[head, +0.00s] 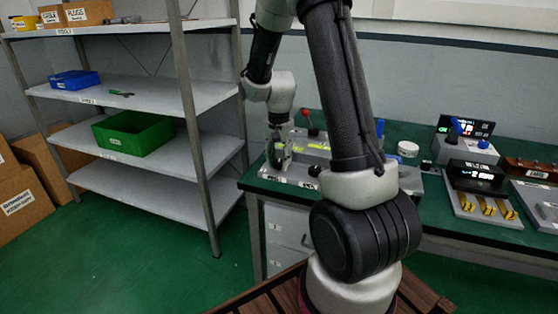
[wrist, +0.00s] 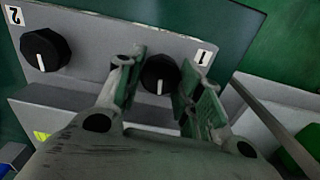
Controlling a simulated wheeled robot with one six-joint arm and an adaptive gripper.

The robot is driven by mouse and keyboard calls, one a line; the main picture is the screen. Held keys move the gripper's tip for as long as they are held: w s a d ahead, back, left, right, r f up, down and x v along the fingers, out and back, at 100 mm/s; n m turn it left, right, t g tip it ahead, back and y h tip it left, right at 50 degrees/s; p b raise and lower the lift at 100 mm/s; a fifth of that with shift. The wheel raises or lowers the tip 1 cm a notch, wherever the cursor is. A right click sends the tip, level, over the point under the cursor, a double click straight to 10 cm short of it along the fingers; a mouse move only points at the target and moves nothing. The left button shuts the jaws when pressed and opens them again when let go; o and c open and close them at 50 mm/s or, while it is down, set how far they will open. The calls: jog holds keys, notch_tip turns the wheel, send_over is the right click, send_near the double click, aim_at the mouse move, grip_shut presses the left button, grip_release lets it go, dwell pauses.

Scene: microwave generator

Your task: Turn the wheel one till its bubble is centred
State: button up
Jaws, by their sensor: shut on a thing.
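Wheel one (wrist: 158,74) is a black knob with a white line, beside a label "1" (wrist: 203,56) on a grey panel. It sits between the fingers of my gripper (wrist: 157,88), which is shut on it in the wrist view. The white line points down in that view. In the head view my gripper (head: 278,152) is at the left end of the device (head: 313,150) on the green bench.
A second black knob (wrist: 45,49) labelled "2" is left of wheel one. A red-knobbed lever (head: 307,117) stands behind the device. A white round container (head: 407,149) and display units (head: 474,176) are to the right. A shelf rack (head: 150,95) stands left of the bench.

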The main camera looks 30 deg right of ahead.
jog(key=n, duration=1.3)
jog(key=shift+n, duration=2.4)
jog(key=o, duration=1)
jog(key=shift+o, duration=0.2)
jog(key=shift+r, duration=0.1)
